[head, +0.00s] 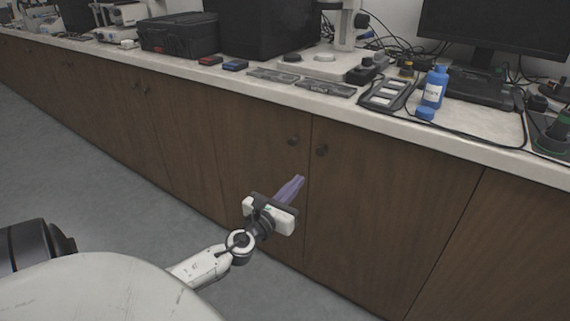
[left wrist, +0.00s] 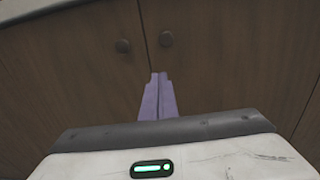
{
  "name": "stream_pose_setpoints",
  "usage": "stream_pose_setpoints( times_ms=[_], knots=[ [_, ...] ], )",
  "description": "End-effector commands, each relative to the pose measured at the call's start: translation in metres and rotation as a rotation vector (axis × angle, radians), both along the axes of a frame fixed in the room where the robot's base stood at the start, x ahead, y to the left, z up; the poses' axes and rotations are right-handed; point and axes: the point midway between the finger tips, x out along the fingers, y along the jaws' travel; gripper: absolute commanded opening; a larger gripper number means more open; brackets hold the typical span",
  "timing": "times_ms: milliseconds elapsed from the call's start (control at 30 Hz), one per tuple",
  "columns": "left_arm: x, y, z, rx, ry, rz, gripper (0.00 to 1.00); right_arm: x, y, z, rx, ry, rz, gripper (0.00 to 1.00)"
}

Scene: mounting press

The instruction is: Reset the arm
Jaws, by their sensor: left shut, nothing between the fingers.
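My left gripper (head: 291,188) has purple fingers that are shut with nothing between them. It is below the counter's front edge, in front of the brown cabinet doors (head: 390,215). In the left wrist view the shut fingers (left wrist: 158,97) point toward the cabinet doors (left wrist: 225,60) and their two round knobs. I cannot tell whether the fingertips touch the doors. My right gripper is in neither view.
The white counter (head: 270,92) holds a black case (head: 178,33), a blue bottle (head: 434,87), a blue cap (head: 425,113), a white-based instrument (head: 322,62) and a monitor (head: 500,25). Grey floor (head: 85,165) is clear at the left.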

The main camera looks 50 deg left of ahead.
Motion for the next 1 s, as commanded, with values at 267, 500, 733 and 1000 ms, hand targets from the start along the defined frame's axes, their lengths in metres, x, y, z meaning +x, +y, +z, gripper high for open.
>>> stream_pose_setpoints(
  times_ms=[267, 500, 733, 1000],
  knots=[
    [-0.035, -0.008, -0.001, -0.002, 0.001, -0.002, 0.00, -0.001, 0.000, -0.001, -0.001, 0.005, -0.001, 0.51],
    [-0.039, -0.010, 0.000, -0.003, -0.001, -0.002, 0.00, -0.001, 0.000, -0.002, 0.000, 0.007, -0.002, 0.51],
    [-0.048, -0.012, 0.002, -0.184, -0.054, 0.059, 0.00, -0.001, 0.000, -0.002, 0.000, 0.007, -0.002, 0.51],
    [-0.134, -0.045, -0.050, -1.361, -0.282, 0.580, 0.00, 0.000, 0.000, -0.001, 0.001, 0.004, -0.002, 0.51]
  ],
)
